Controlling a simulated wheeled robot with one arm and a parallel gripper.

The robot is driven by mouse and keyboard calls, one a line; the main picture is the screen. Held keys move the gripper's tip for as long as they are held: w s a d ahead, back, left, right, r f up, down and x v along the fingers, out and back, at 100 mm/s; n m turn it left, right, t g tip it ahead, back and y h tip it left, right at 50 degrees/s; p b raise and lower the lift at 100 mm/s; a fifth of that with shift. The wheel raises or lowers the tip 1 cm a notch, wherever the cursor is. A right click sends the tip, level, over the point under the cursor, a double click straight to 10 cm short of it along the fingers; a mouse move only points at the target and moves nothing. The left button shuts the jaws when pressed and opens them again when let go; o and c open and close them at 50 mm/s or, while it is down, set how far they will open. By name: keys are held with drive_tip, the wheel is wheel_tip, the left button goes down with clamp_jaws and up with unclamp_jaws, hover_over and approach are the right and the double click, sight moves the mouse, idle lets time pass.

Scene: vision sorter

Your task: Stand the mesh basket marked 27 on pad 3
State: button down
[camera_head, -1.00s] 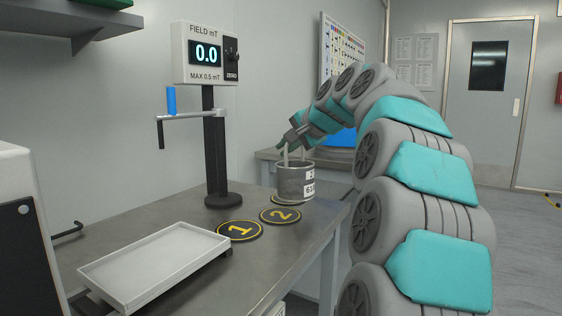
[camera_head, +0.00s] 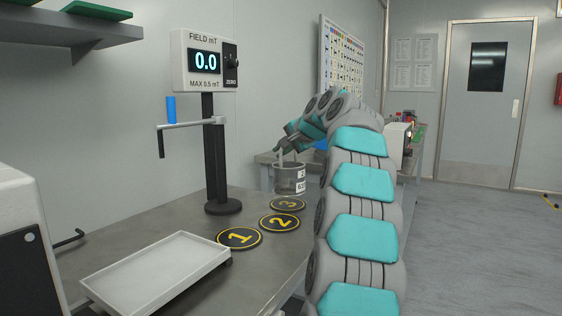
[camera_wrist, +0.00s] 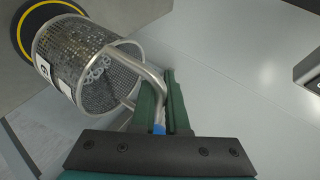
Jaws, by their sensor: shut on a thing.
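The mesh basket (camera_head: 289,180) is a grey metal cylinder with white labels too small to read surely. My gripper (camera_head: 287,149) is shut on its handle, above the basket. The wrist view also shows the basket (camera_wrist: 62,50), tilted in the picture, with small shiny pieces inside, and my gripper's green fingers (camera_wrist: 162,100) at the handle. Pad 3 (camera_head: 287,205) is a dark disc with a yellow ring, bare in the head view, just below the basket's bottom edge. A yellow-ringed pad (camera_wrist: 22,20) shows behind the basket base in the wrist view; its number is hidden.
Pad 2 (camera_head: 279,223) and pad 1 (camera_head: 239,238) lie bare, nearer on the grey bench (camera_head: 265,262). A white tray (camera_head: 155,272) lies at front left. The field meter (camera_head: 207,60) stands on a black post left of the pads. A second bench is behind.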

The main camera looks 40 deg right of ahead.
sight(277, 164)
drive_tip(key=shift+f+b, duration=1.8)
drive_tip(key=shift+b, duration=0.2)
drive_tip(key=shift+r, duration=0.1)
drive_tip(key=c, duration=0.9)
unclamp_jaws()
drive_tip(key=v, duration=1.2)
